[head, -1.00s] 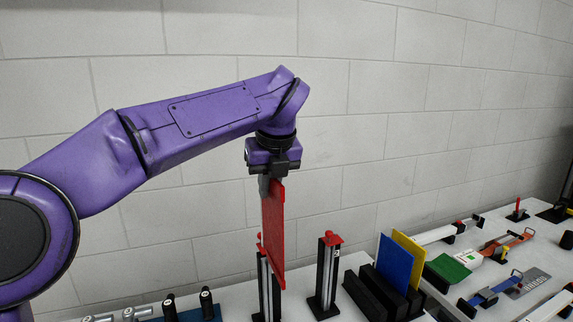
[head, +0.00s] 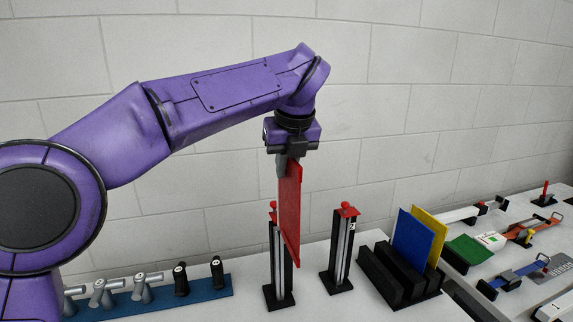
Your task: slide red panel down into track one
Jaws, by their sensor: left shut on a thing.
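My left gripper (head: 288,168) points down and is shut on the top edge of the red panel (head: 291,215). The panel hangs upright, seen nearly edge-on, above the table. Two black upright posts with pale grooves and red tops stand below, a left post (head: 279,268) and a right post (head: 341,250). The panel overlaps the upper part of the left post in the picture; I cannot tell whether it touches it or sits in a groove. No track number is readable. My right gripper is not in view.
A black slotted rack (head: 385,277) right of the posts holds a blue panel (head: 412,243) and a yellow panel (head: 431,230). A blue strip (head: 150,300) with several grey and black handles lies at the left front. Clamps and small parts lie further right.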

